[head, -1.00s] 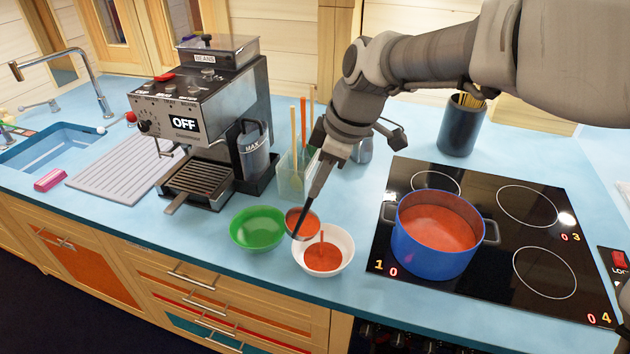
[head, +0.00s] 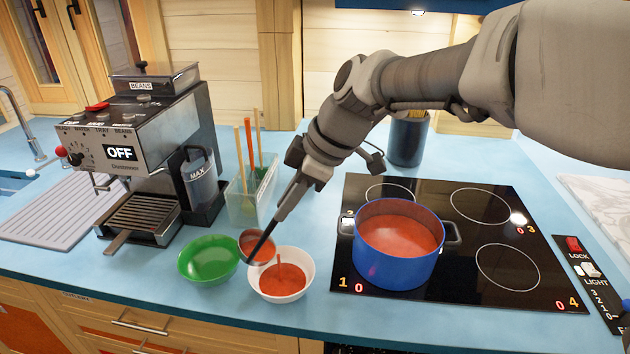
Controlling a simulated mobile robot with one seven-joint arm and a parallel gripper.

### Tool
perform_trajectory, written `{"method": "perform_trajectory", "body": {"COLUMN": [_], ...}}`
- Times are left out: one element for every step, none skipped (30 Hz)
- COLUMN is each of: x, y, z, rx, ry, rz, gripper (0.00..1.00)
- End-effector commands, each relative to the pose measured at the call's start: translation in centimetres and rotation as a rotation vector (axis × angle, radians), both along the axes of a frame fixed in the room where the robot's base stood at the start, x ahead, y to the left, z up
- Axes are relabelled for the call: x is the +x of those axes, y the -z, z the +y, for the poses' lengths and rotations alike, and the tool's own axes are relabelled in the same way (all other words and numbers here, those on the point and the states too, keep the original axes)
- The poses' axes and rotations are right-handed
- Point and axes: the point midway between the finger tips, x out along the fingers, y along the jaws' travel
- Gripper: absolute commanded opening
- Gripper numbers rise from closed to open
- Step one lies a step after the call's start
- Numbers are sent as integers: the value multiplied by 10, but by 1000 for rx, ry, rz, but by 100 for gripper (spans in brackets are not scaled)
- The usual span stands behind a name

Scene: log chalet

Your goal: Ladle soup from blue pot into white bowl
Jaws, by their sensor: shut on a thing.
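My gripper (head: 292,196) is shut on the dark handle of a ladle (head: 257,248). The ladle's cup is tilted over the upper left rim of the white bowl (head: 281,298) and has red soup in it. A thin red streak shows between the cup and the soup in the bowl. The white bowl stands on the blue counter and holds red soup. The blue pot (head: 395,270) stands on the hob to the right, with red soup inside. The exact contact of the fingers on the handle is hard to see.
A green bowl (head: 208,277) stands just left of the white bowl. Behind are a clear utensil holder (head: 240,208) and a coffee machine (head: 150,150). The black hob (head: 490,215) lies right. A dark utensil pot (head: 408,140) stands at the back.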

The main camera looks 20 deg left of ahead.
Motion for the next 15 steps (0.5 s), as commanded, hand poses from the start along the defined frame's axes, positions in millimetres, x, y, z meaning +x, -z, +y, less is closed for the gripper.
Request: {"method": "perform_trajectory", "body": {"x": [1, 1, 1, 1, 1, 1, 1, 1, 1, 1, 1, 1, 1, 1, 1], "y": [3, 3, 4, 4, 5, 6, 6, 6, 7, 7, 8, 8, 9, 9, 10], "z": [-2, -3, -4, -5, -5, -7, -7, -8, -9, -10, -11, -12, -13, -14, -15], "rx": [8, 13, 20, 25, 29, 35, 40, 44, 49, 53, 57, 63, 67, 72, 78], "ry": [2, 2, 1, 3, 3, 2, 2, 3, 2, 2, 2, 2, 2, 3, 3], "rz": [-2, -4, -3, -4, -4, -3, -3, -2, -1, -1, -1, -2, -2, -2, -1], "gripper": [0, 0, 0, 0, 0, 0, 0, 0, 0, 0, 0, 0, 0, 0, 0]}}
